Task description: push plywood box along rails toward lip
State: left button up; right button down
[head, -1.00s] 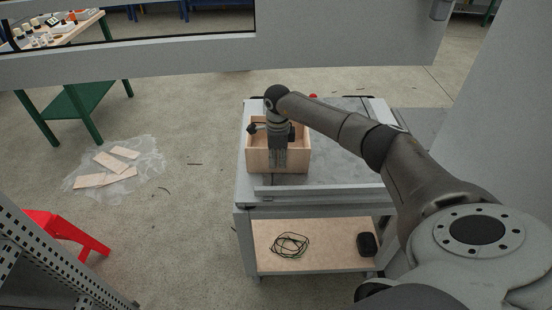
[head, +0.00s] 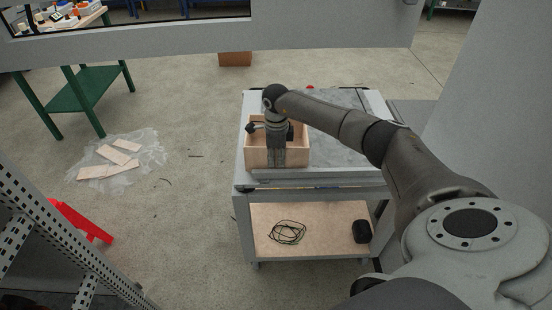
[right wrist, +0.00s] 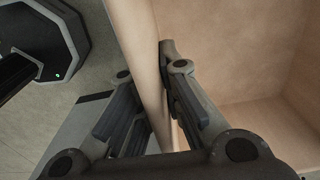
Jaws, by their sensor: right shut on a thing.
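The open plywood box (head: 256,157) sits at the left of the grey cart top (head: 345,102). Its front wall is at, or very close to, the raised lip (head: 340,174) along the cart's near edge. My right gripper (head: 277,160) points down and is shut on the box's near wall. In the right wrist view the right gripper (right wrist: 147,62) has one finger on each side of the plywood wall (right wrist: 147,30), with the box interior to the right. The rails under the box cannot be made out. My left gripper is not in view.
The cart's lower shelf (head: 310,215) holds a coiled cable (head: 287,232) and a black object (head: 361,231). Plywood pieces (head: 110,158) lie on plastic at left. A green table (head: 85,90) and a red object (head: 80,220) stand left. A grey beam (head: 330,32) crosses the top.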

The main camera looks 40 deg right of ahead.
jog(key=c, duration=1.5)
grip_release()
jog(key=shift+r, duration=0.1)
notch_tip(320, 180, up, 12)
jog(key=shift+f, duration=0.1)
